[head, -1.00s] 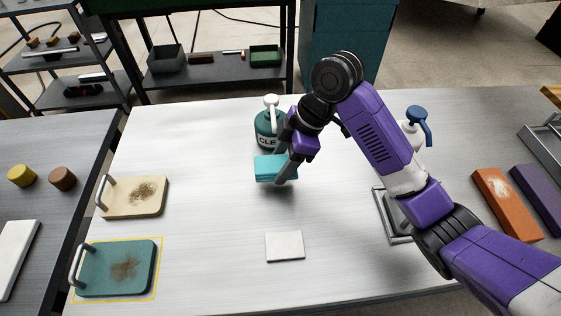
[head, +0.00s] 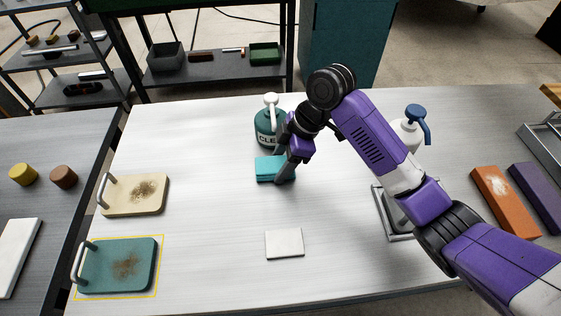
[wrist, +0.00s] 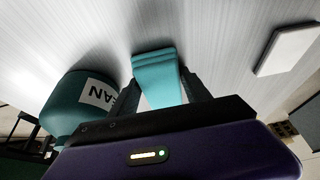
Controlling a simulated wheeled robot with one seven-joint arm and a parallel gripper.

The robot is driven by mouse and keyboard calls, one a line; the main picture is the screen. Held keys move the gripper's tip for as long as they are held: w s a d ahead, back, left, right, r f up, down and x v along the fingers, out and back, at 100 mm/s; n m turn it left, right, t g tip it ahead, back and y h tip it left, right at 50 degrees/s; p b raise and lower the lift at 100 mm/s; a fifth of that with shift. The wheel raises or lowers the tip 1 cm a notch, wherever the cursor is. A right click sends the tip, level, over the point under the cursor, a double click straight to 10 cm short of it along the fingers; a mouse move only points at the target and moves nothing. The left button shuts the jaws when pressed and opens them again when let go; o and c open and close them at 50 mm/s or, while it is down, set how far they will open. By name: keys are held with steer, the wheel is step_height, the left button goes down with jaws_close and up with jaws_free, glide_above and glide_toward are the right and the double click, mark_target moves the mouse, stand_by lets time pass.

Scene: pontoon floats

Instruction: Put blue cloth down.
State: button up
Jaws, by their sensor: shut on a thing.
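The blue cloth (head: 268,169) is a folded teal-blue block at the middle of the white table, just in front of the teal cleaner bottle. My gripper (head: 284,176) is shut on its right part. In the wrist view the cloth (wrist: 157,75) sits between the two fingers of my gripper (wrist: 160,95). The cloth is at or very near the table surface; I cannot tell for sure whether it touches. Part of it is hidden behind the fingers.
The teal cleaner bottle (head: 267,130) stands close behind the cloth. A white tile (head: 284,244) lies in front. A beige board (head: 133,196) and a teal board (head: 118,267), both stained, lie left. Table between is clear.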

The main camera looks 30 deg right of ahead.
steer(key=shift+f, duration=0.45)
steer(key=o, duration=1.2)
steer(key=shift+s+f, duration=0.1)
steer(key=shift+f, duration=0.1)
steer(key=shift+s+f, duration=0.1)
steer(key=v, duration=1.3)
steer(key=shift+w+r, duration=0.35)
steer(key=shift+r, duration=0.05)
steer(key=shift+a, duration=0.1)
